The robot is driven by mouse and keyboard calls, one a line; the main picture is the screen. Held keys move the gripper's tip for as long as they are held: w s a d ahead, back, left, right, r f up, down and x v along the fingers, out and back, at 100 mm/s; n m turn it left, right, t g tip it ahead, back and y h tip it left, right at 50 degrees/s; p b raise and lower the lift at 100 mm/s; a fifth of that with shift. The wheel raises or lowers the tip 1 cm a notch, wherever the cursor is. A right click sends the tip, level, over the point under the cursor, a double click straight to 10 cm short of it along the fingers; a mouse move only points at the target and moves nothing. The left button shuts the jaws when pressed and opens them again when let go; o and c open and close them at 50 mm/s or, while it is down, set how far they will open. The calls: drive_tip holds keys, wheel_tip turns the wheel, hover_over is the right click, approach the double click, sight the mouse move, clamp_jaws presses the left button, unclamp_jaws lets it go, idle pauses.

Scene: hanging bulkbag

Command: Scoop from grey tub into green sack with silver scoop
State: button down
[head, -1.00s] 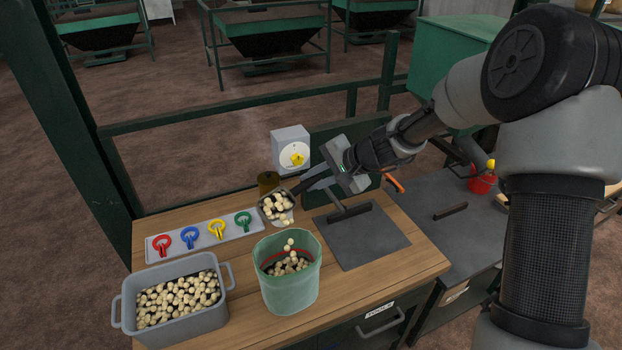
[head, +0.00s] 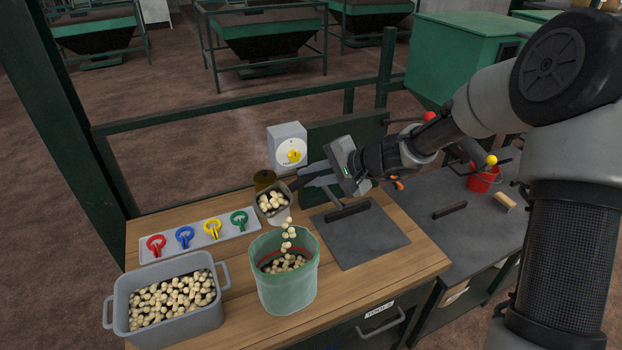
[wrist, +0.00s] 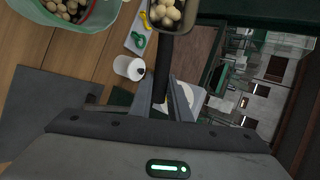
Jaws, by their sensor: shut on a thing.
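My gripper (head: 318,178) is shut on the handle of the silver scoop (head: 284,212). The scoop is tilted above the back rim of the green sack (head: 287,290), and pale round pieces fall from it into the sack. Some pieces are still in the scoop. The sack stands open on the wooden bench with a red line inside and pieces at its bottom. The grey tub (head: 172,333) stands left of the sack, holding many pale pieces. In the wrist view the scoop (wrist: 184,28) shows at the top, its dark handle between my fingers, and the sack (wrist: 98,22) at upper left.
A tray (head: 152,253) with red, blue, yellow and green clips lies behind the tub. A dark plate with a handle (head: 360,240) lies right of the sack.

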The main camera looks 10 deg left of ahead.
drive_tip(key=shift+s+d+f+t+y+b, duration=0.15)
drive_tip(key=shift+t+y+b, duration=0.45)
drive_tip(key=shift+b, duration=1.85)
drive_tip(key=shift+s+d+f+t+y+b, duration=0.1)
drive_tip(key=shift+t+y+b, duration=0.45)
drive_tip(key=shift+b, duration=1.85)
drive_tip(key=shift+s+d+f+n+t+y+b, duration=0.2)
drive_tip(key=shift+y+b, duration=0.7)
drive_tip(key=shift+b, duration=2.7)
drive_tip(key=shift+d+f+n+t+y+b, duration=0.25)
drive_tip(key=shift+y+b, duration=0.6)
drive_tip(key=shift+b, duration=2.7)
